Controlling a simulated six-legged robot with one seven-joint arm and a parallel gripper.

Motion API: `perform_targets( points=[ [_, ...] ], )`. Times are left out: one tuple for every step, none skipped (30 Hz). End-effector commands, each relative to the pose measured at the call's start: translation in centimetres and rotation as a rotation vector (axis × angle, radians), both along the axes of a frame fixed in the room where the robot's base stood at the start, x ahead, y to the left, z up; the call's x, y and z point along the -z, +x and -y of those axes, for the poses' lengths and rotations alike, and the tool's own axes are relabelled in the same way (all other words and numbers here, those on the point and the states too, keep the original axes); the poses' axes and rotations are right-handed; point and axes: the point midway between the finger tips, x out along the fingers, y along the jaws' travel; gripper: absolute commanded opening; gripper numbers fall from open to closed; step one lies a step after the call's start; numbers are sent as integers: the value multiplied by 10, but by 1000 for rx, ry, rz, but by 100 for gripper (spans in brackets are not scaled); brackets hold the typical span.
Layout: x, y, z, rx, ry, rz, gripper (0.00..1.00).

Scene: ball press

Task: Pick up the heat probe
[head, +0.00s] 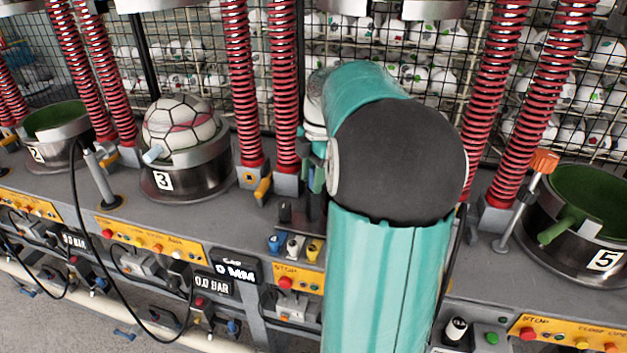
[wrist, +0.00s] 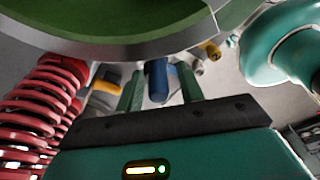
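My gripper (wrist: 160,78) reaches down beside the press in the wrist view, with its two green fingers apart. A blue cylinder (wrist: 157,80) shows between the fingers with gaps on both sides; I cannot tell whether it is the heat probe. In the head view my gripper (head: 314,172) is small and partly hidden by my arm, left of it at a red spring. A grey rod (head: 99,172) with a black cable stands in a dark holder left of press 3; it may also be a probe. Nothing is clearly held.
A green-lined bowl (wrist: 110,45) overhangs the fingers, and a red spring (wrist: 40,110) stands close on the left. Press 3 (head: 163,182) holds a ball. Press 5 (head: 605,262) is empty, beside an orange-handled rod (head: 543,162). Blue, white and yellow switches (head: 295,246) sit on the front.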

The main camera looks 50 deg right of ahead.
Motion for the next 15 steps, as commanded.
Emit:
perform_targets(
  points=[
    [0, 0, 0, 0, 0, 0, 27],
    [0, 1, 1, 0, 0, 0, 21],
    [0, 1, 1, 0, 0, 0, 13],
    [0, 1, 1, 0, 0, 0, 7],
    [0, 1, 1, 0, 0, 0, 1],
    [0, 1, 1, 0, 0, 0, 0],
    [0, 1, 1, 0, 0, 0, 0],
    [0, 1, 1, 0, 0, 0, 0],
    [0, 1, 1, 0, 0, 0, 0],
    [0, 1, 1, 0, 0, 0, 0],
    [0, 1, 1, 0, 0, 0, 0],
    [0, 1, 1, 0, 0, 0, 0],
    [0, 1, 1, 0, 0, 0, 0],
    [-1, 1, 1, 0, 0, 0, 0],
    [-2, 1, 1, 0, 0, 0, 0]
  ],
)
